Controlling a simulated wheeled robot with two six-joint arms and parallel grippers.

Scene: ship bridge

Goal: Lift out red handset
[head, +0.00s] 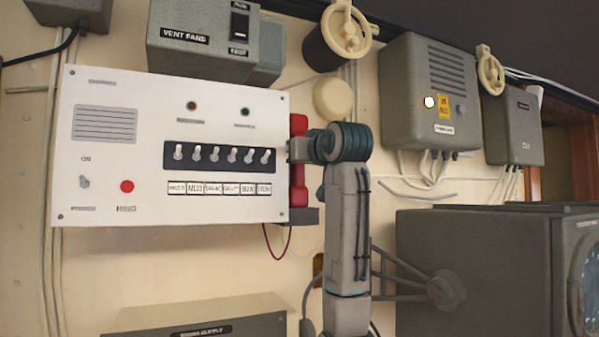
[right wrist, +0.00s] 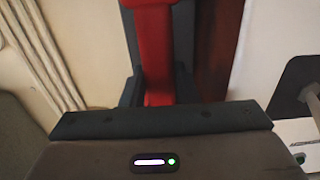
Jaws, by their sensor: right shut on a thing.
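The red handset (head: 299,192) hangs upright at the right side of the white panel (head: 225,115), with its lower end at a dark grey cradle (head: 303,217). My right gripper (head: 297,150) is at the middle of the handset, shut on it; the wrist hides part of the grip. In the right wrist view the red handset (right wrist: 157,50) runs up between the dark fingers of my right gripper (right wrist: 157,85). I cannot tell whether the handset is clear of the cradle. My left gripper is not in view.
A red cord (head: 277,250) loops below the panel. A row of toggle switches (head: 220,154) is just left of the gripper. Grey boxes (head: 430,95) are on the wall at upper right, and a large grey console (head: 480,270) stands at lower right.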

